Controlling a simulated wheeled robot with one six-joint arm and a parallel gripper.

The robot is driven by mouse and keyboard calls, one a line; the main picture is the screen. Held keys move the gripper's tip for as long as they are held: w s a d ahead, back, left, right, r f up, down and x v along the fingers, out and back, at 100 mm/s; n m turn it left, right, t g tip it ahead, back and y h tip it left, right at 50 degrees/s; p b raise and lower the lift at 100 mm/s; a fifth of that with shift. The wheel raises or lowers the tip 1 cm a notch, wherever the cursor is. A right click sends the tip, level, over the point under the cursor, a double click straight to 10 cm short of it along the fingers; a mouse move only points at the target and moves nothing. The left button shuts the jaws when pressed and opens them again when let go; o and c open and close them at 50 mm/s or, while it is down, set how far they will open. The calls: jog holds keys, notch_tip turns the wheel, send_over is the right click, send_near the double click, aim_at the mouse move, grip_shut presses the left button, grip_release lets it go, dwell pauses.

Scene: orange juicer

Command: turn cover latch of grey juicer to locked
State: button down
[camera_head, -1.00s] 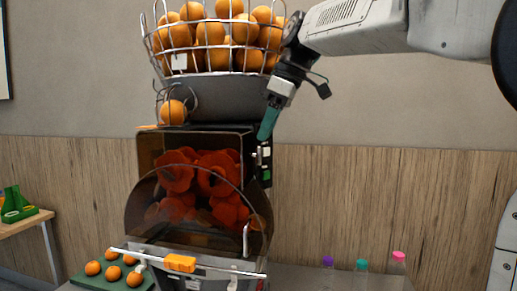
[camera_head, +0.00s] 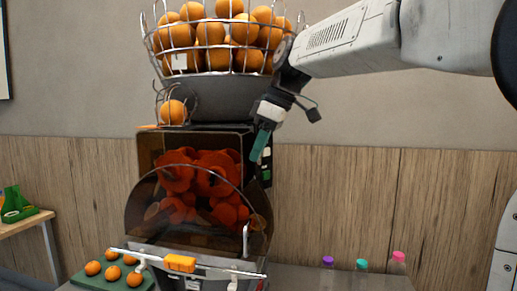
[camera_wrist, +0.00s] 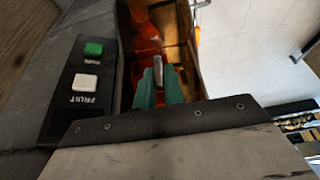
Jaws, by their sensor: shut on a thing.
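The grey juicer (camera_head: 215,98) stands in the middle of the head view, with red-orange pressing parts behind its dark see-through cover (camera_head: 140,222). The cover latch (camera_wrist: 158,70) shows in the wrist view as a small metal piece between my fingertips. My gripper (camera_head: 260,146) reaches down from the upper right to the right edge of the juicer's front. Its green fingers (camera_wrist: 159,88) are shut on the latch. In the head view the fingers hide the latch, so its turn angle cannot be told there.
A wire basket of oranges (camera_head: 215,60) sits on top of the juicer. Buttons (camera_wrist: 86,82) line the panel beside the fingers. Several capped bottles (camera_head: 361,266) stand at the lower right. The wall side to the right is free.

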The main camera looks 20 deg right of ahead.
jog(key=shift+w+d+g+y, duration=0.2)
jog(key=shift+g+y, duration=0.2)
jog(key=shift+g, duration=0.2)
jog(key=shift+w+m+g+y, duration=0.1)
jog(key=shift+m+g+y, duration=0.3)
jog(key=shift+g+y, duration=0.6)
jog(key=c, duration=1.5)
grip_release()
jog(key=v, duration=0.7)
jog(key=shift+r, duration=0.2)
